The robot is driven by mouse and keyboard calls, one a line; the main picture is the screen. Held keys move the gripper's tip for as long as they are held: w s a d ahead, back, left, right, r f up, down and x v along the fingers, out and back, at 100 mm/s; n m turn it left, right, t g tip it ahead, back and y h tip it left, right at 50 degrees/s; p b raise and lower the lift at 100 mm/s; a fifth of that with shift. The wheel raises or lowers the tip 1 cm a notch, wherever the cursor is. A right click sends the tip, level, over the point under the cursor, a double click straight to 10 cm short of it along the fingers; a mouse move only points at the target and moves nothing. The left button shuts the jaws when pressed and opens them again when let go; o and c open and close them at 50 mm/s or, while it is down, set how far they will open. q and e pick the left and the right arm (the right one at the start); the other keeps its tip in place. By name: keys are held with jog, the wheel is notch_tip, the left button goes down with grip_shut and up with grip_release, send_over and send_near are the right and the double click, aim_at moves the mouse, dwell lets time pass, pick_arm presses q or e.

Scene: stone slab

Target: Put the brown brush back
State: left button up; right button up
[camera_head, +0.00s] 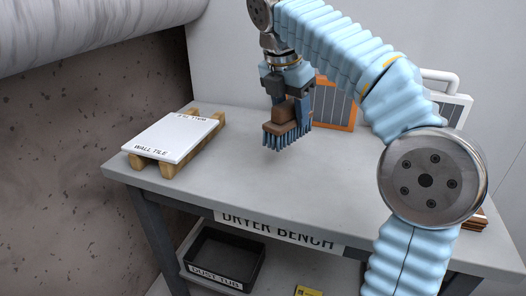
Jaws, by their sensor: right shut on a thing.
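My right gripper (287,88) points down over the grey bench (225,185) and is shut on the brown brush (284,114). The brush has a brown handle block and blue bristles (286,137) facing down. The bristles appear to be a little above the bench top, though the gap is hard to judge. My right arm comes in from the right and covers part of the bench's right side. My left gripper is not in view.
A white wall tile (172,138) lies on wooden supports (160,166) at the bench's left. An orange-framed panel (334,104) stands behind the brush. A black dust tub (225,258) is on the lower shelf. The front middle of the bench is clear.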

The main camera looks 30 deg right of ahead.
jog(key=a+f, duration=0.1)
jog(key=f, duration=0.1)
jog(key=w+a+f+b, duration=0.1)
jog(key=a, duration=0.1)
jog(key=w+a+f, duration=0.1)
jog(key=f, duration=0.1)
jog(key=shift+w+a+f, duration=0.15)
jog(key=shift+f, duration=0.2)
jog(key=f, duration=0.1)
jog(key=f+b, duration=0.1)
jog(key=shift+a+f, duration=0.2)
jog(key=shift+f, duration=0.5)
jog(key=shift+c, duration=0.4)
jog(key=o, duration=1)
jog(key=p+v, duration=0.3)
jog(key=v, duration=0.9)
